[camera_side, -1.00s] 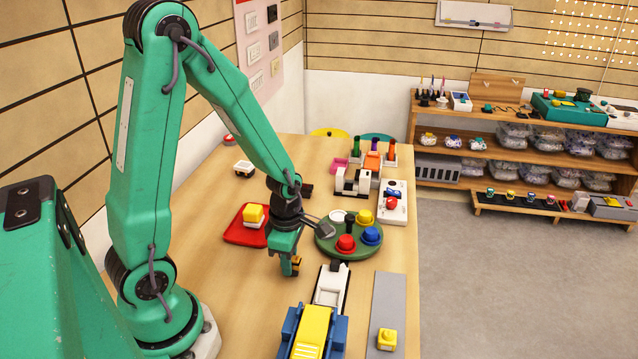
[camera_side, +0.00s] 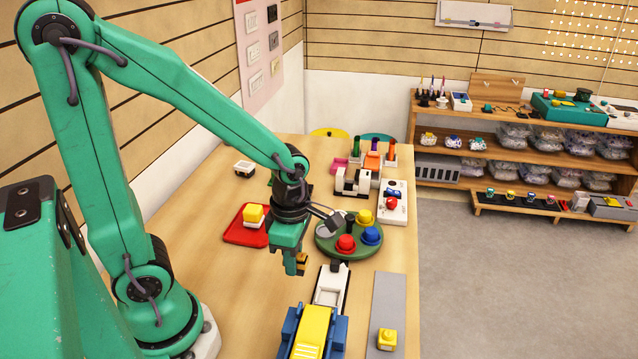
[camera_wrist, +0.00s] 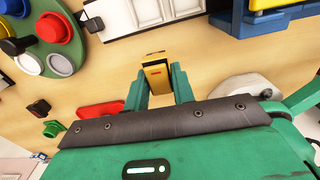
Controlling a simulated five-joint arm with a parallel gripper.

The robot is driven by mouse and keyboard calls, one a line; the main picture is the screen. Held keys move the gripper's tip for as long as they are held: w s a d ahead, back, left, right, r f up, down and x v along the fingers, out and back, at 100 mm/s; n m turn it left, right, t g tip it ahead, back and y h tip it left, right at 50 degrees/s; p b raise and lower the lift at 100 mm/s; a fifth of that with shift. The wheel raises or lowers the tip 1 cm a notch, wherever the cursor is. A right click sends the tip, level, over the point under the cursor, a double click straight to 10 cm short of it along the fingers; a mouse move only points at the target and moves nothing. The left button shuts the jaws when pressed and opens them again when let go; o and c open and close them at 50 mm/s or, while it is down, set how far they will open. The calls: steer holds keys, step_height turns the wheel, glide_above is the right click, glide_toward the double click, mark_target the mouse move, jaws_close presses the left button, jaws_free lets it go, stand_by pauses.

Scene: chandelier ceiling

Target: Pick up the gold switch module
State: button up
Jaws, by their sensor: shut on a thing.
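My gripper (camera_side: 296,264) is green and points down over the wooden table, left of the white-ended slide of the blue and yellow machine. It is shut on the gold switch module (camera_side: 302,259), a small gold block with dark parts. In the wrist view the gold module (camera_wrist: 155,75) sits between the two green fingers (camera_wrist: 159,92), its gold face and a small red mark showing. In the side view the fingers hide part of it. The module appears to be held above the table.
A green round tray (camera_side: 330,250) with coloured buttons stands just right of my gripper. A red tray (camera_side: 238,236) with a yellow and white block is to the left. The blue and yellow machine (camera_side: 313,330) stands in front. A grey strip (camera_side: 388,290) bears a yellow block.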

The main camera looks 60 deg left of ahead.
mark_target(298, 262)
steer(key=shift+s+d+r, duration=0.25)
steer(key=shift+d+r, duration=0.15)
steer(key=shift+d, duration=0.25)
steer(key=shift+s+d+r, duration=0.2)
steer(key=shift+d+r, duration=0.25)
steer(key=shift+d, duration=0.2)
steer(key=shift+s+d+r, duration=0.25)
steer(key=shift+d+r, duration=0.15)
steer(key=shift+d, duration=0.25)
